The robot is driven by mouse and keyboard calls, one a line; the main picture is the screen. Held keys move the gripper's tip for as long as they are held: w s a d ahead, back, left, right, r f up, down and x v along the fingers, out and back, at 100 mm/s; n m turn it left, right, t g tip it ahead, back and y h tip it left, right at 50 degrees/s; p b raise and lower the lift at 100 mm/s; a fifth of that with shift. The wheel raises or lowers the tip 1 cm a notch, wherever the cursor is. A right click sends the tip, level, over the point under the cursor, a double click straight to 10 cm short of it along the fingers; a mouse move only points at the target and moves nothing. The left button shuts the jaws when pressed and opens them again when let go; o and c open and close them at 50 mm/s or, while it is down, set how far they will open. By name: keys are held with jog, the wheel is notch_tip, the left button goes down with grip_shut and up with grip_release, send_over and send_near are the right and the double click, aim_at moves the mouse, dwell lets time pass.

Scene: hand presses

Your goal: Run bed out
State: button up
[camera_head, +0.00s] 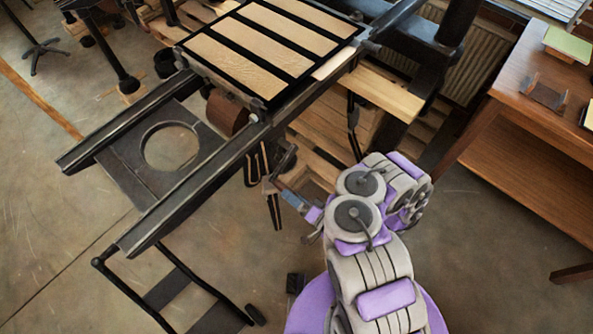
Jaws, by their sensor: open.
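The press bed (262,50) is a black frame with several pale wooden strips across it. It sits at the upper end of two dark parallel rails (190,197), close to the press's dark upright. The lower left stretch of the rails is bare. A brown drum (226,112) shows under the bed's near edge. Dark crank-like parts (272,190) hang below the near rail. My gripper (281,178) is open beside these parts, under and to the right of the near rail. Its fingertips are small and dark, and I cannot tell whether they touch anything.
A plate with a round hole (172,148) spans the rails. A black tubular frame (165,290) stands at the lower left. A wooden table (545,110) with small items is at the right. Wooden beams (385,92) lie under the press.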

jog(key=p+v, duration=0.2)
jog(key=v, duration=0.6)
jog(key=shift+d, duration=0.3)
jog(key=shift+s, duration=0.25)
dwell(0.3)
